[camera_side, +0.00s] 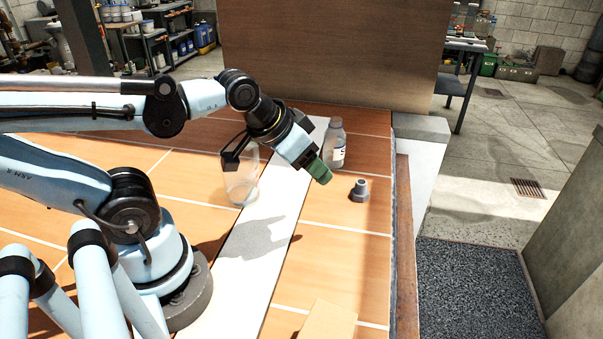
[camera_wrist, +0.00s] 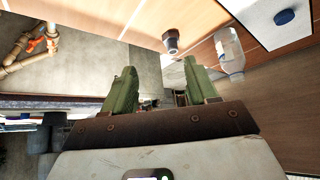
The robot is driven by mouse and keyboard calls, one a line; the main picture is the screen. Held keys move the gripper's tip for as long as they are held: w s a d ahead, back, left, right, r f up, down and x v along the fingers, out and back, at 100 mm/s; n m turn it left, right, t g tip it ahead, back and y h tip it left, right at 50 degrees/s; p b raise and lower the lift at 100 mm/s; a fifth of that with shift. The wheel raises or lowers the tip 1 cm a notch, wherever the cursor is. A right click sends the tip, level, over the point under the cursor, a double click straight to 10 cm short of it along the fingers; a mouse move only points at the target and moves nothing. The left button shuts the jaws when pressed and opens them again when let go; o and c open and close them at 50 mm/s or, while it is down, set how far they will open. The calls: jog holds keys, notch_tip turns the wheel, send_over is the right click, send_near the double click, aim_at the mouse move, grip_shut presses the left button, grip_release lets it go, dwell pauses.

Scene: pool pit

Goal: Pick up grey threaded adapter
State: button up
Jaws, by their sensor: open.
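The grey threaded adapter (camera_side: 360,190) stands on the orange tabletop in the side view, near the table's right edge. It also shows in the wrist view (camera_wrist: 171,41), near the top centre, beyond the fingertips. My gripper (camera_side: 321,172) is up and to the left of the adapter in the side view, apart from it. In the wrist view, the two green fingers of my gripper (camera_wrist: 158,78) are spread with nothing between them. The side view shows the fingers overlapping, so their gap is hidden there.
A clear bottle with a white label (camera_side: 334,145) stands behind the adapter. A clear jar (camera_side: 240,180) stands left of my gripper. A white strip (camera_side: 262,222) crosses the table. A tan block (camera_side: 328,321) lies at the front. The tabletop around the adapter is clear.

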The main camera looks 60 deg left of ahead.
jog(key=m+t+y, duration=0.1)
jog(key=m+y, duration=0.8)
jog(key=m, duration=1.8)
send_near(362, 184)
jog(key=s, duration=0.1)
jog(key=s+d, duration=0.1)
jog(key=shift+s+d+r, duration=0.2)
jog(key=shift+s+d, duration=0.05)
jog(key=shift+w+f, duration=0.1)
jog(key=x, duration=0.6)
jog(key=shift+w+a, duration=0.15)
jog(key=shift+w, duration=0.1)
jog(key=shift+w+r+x, duration=0.1)
jog(key=shift+r+x, duration=0.05)
jog(key=shift+x, duration=0.75)
jog(key=shift+w+r+x, duration=0.1)
jog(key=shift+x, duration=0.8)
jog(key=shift+w+r+x, duration=0.1)
jog(key=shift+r+x, duration=0.05)
jog(key=shift+x, duration=0.75)
